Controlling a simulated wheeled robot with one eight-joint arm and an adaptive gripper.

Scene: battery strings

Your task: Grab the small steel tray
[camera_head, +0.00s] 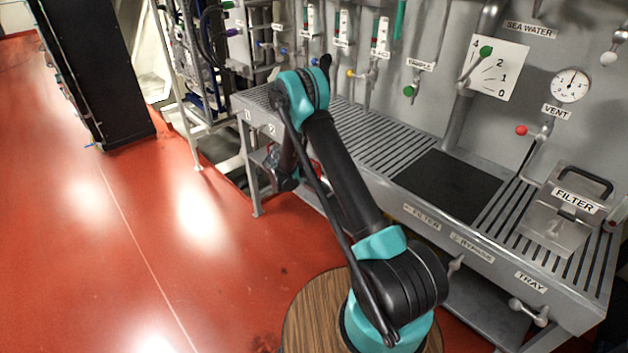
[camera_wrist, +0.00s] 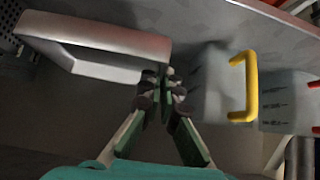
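The small steel tray (camera_wrist: 112,38), a shallow box with a pale rim, is at the upper left of the wrist view. My gripper (camera_wrist: 163,88) is at the middle of that view, with its fingertips close together at the tray's near right corner. I cannot tell whether they touch or pinch its wall. In the head view my arm reaches down beside the left end of the steel bench (camera_head: 430,212). The fingers and the tray are hidden there.
Right of my fingers in the wrist view stand a grey container with a yellow handle (camera_wrist: 251,88) and another container (camera_wrist: 283,100) with red parts. In the head view, a bench leg (camera_head: 252,180) stands left of my wrist. Red floor (camera_head: 150,230) is open at the left.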

